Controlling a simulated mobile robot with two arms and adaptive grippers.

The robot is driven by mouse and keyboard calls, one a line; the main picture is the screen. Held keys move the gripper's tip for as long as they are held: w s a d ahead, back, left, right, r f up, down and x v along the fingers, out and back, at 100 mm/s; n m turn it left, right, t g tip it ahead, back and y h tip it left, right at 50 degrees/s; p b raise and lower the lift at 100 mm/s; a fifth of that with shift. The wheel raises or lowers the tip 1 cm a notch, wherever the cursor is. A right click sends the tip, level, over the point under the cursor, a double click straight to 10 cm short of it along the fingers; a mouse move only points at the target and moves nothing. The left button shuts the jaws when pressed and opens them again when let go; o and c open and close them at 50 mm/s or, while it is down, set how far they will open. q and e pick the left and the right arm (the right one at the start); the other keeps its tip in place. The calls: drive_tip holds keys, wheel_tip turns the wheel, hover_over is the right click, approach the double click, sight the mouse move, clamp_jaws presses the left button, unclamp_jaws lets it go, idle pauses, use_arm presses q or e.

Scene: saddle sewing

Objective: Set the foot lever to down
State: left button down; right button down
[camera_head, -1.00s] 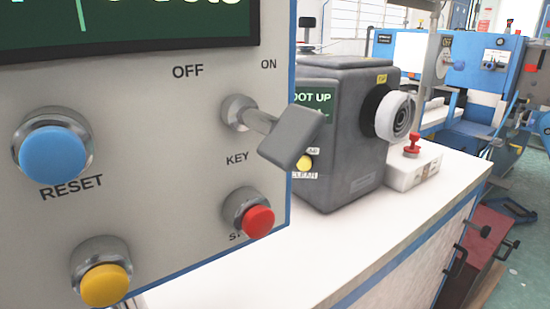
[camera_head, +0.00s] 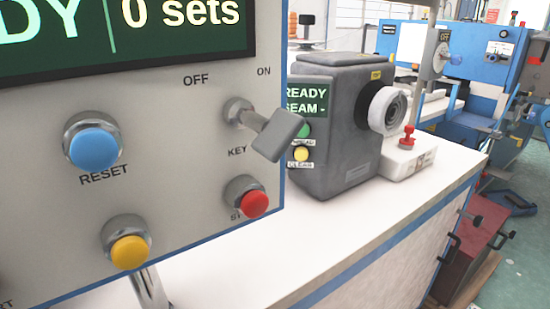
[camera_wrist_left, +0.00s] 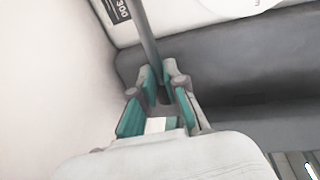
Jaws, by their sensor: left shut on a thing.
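In the left wrist view my left gripper (camera_wrist_left: 164,84) is shut on a slim grey bar, which looks like the foot lever (camera_wrist_left: 147,38). The bar runs upward from between the teal-padded fingertips; its gripped end is mostly hidden by the fingers. The lever and both grippers are out of the head view. There, the small display (camera_head: 307,103) on the grey machine unit (camera_head: 345,150) reads "READY" and "SEAM -". My right gripper shows in neither view.
A control panel (camera_head: 190,190) fills the left of the head view, with a key switch (camera_head: 275,135) and blue, yellow and red buttons. A white bench (camera_head: 390,207) extends to the right, bearing a white box with a red knob (camera_head: 408,136). Blue machines stand behind.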

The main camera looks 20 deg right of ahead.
use_arm(q)
drive_tip(key=c, duration=1)
unclamp_jaws()
drive_tip(key=shift+s+d+f+g, duration=0.3)
drive_tip(key=shift+s+f, duration=0.05)
drive_tip(key=shift+s, duration=0.1)
drive_tip(key=shift+o, duration=0.2)
drive_tip(key=shift+r, duration=0.2)
drive_tip(key=v, duration=1.2)
drive_tip(key=shift+w+a+f, duration=0.2)
drive_tip(key=shift+w+a, duration=0.1)
drive_tip(key=shift+a, duration=0.05)
